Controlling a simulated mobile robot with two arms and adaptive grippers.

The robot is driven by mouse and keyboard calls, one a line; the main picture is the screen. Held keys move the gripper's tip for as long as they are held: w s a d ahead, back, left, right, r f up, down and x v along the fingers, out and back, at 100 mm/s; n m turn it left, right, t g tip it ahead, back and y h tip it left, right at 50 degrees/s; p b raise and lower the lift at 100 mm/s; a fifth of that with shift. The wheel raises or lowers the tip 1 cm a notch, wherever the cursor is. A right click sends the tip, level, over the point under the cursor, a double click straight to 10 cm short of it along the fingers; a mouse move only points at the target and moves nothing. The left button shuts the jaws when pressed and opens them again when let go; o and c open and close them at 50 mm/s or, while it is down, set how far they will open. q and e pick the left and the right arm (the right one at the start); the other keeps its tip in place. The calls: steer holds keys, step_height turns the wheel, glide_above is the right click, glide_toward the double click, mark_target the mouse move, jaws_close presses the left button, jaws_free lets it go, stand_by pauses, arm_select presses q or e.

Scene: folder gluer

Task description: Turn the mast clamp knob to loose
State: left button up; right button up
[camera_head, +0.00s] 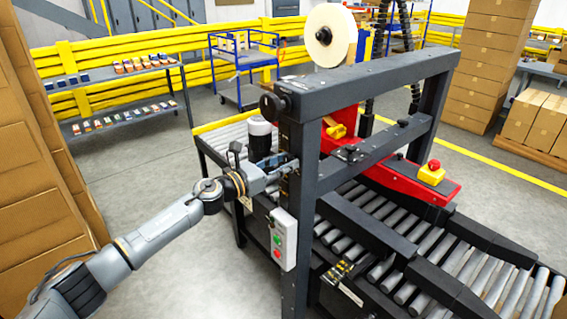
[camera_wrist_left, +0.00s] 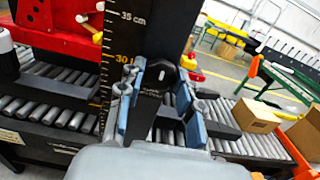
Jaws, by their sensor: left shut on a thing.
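My left gripper (camera_head: 282,168) reaches in from the left to the near dark mast (camera_head: 300,185) of the machine frame. In the left wrist view its two blue-padded fingers (camera_wrist_left: 163,100) stand on either side of a black mast clamp knob (camera_wrist_left: 158,76), shut on it. The knob sits on the dark mast face beside a scale (camera_wrist_left: 110,55) marked 30 and 35 cm. The fingers partly cover the knob, so its turn position cannot be told. In the head view the knob is hidden by the gripper. My right gripper is not in view.
A control box with green and red buttons (camera_head: 284,240) hangs just below the gripper. A black crossbeam (camera_head: 370,80) and tape roll (camera_head: 330,35) are above. A roller conveyor (camera_head: 400,270) and red unit (camera_head: 415,180) lie behind the mast. Stacked cartons (camera_head: 40,160) stand at left.

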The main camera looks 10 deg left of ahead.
arm_select(q)
steer(key=shift+n, duration=0.3)
steer(key=n+p, duration=0.2)
steer(key=n, duration=0.1)
steer(key=shift+r+n, duration=0.1)
steer(key=shift+n, duration=0.2)
steer(key=n+p, duration=0.2)
steer(key=n, duration=0.2)
steer(key=shift+n, duration=0.3)
steer(key=n+p, duration=0.2)
steer(key=n, duration=0.2)
steer(key=shift+n+p, duration=0.95)
steer(key=shift+n, duration=1.55)
steer(key=o, duration=1.1)
steer(key=shift+o, duration=0.2)
